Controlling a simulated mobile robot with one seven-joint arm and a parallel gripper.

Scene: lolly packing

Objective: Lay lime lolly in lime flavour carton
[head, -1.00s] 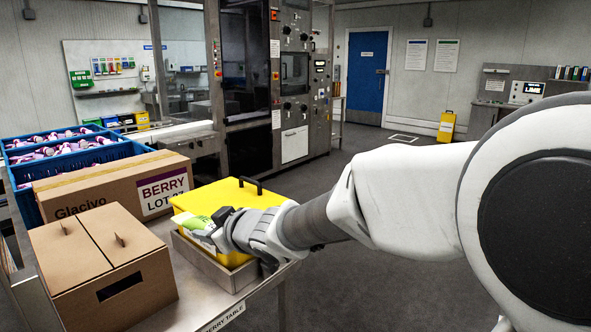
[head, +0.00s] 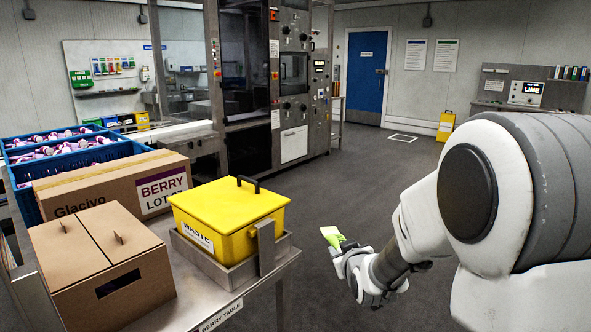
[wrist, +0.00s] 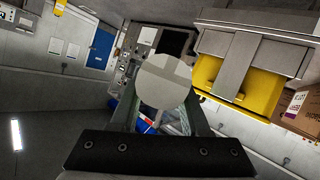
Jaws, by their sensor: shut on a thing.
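The lime lolly (head: 332,236) is light green and sticks out of my gripper (head: 345,250) in the head view. My gripper is shut on it and holds it in the air over the floor, right of the yellow waste bin and clear of the table. In the wrist view, a pale round shape (wrist: 163,80) shows between the two fingers; I cannot tell which part of the lolly it is, if any. No carton with a readable lime label is in view.
The steel berry table (head: 210,300) holds a yellow waste bin (head: 245,205) in a metal holder (head: 225,268), a closed brown box (head: 105,265), a Glacivo berry carton (head: 100,190) and blue crates (head: 85,170) of pinkish-purple lollies. Open floor (head: 330,190) lies beyond my arm.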

